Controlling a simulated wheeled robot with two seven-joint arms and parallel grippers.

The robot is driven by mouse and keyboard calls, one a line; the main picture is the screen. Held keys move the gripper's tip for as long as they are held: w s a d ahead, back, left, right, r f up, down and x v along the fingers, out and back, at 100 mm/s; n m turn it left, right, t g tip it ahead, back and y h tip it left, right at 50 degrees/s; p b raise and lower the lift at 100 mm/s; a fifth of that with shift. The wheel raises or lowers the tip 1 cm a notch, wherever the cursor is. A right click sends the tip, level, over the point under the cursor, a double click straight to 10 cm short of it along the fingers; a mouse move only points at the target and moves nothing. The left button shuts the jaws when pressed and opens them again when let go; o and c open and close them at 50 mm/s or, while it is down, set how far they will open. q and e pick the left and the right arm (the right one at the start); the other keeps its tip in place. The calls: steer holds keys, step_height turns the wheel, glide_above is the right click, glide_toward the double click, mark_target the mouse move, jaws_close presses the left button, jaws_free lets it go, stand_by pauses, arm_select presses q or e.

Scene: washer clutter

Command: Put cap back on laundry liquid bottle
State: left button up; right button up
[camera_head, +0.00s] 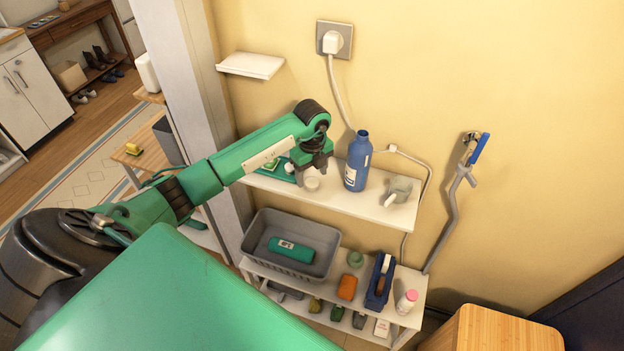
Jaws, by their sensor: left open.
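The blue laundry liquid bottle (355,172) stands upright on the upper white shelf, its narrow neck at the top with no cap on it. A small round white piece (312,184), which looks like the cap, is on the shelf left of the bottle, just below my left gripper. My left gripper (317,170) points down above this white piece, open, with its fingers partly hidden. I cannot tell whether the fingers touch it. My right gripper is not in view.
Below are a grey basin (258,230) and several small items. A hose (450,220) hangs on the right wall. A wooden box (495,332) is lower right.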

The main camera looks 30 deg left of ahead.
arm_select(q)
steer(key=shift+f+p, duration=0.35)
steer(key=shift+f, duration=0.9)
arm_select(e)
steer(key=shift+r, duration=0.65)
arm_select(q)
steer(key=c, duration=1)
steer(key=shift+r, duration=0.15)
steer(key=shift+r+b, duration=0.4)
steer(key=shift+r, duration=0.15)
step_height(320, 180, up, 13)
steer(key=b, duration=0.5)
step_height(320, 180, up, 6)
glide_above(312, 181)
steer(key=shift+s+f, duration=0.15)
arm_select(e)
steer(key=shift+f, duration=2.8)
